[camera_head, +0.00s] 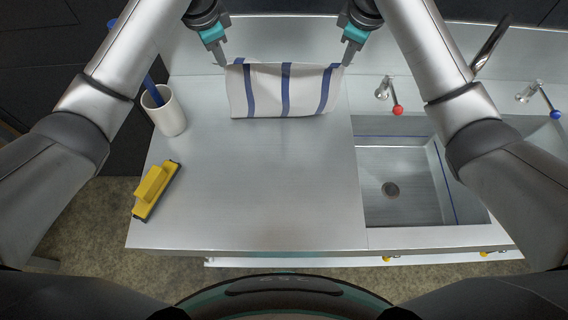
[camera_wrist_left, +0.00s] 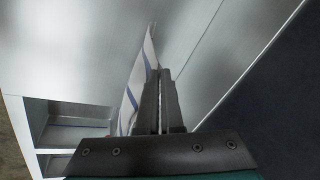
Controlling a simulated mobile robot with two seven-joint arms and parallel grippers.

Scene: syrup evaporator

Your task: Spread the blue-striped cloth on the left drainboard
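The white cloth with blue stripes (camera_head: 268,92) is stretched between my two grippers at the back of the left drainboard (camera_head: 260,185). Its top edge is raised and its lower part hangs down to or just above the steel; I cannot tell if it touches. My left gripper (camera_head: 222,62) is shut on its upper left corner. The left wrist view shows the cloth (camera_wrist_left: 134,90) edge-on beside the closed fingers (camera_wrist_left: 161,98). My right gripper (camera_head: 347,60) appears shut on the upper right corner.
A white cup (camera_head: 166,116) with a blue-handled tool stands at the drainboard's left edge. A yellow squeegee (camera_head: 154,184) lies at the front left. The sink basin (camera_head: 400,205) is on the right, with red and blue taps behind it. The drainboard's middle and front are clear.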

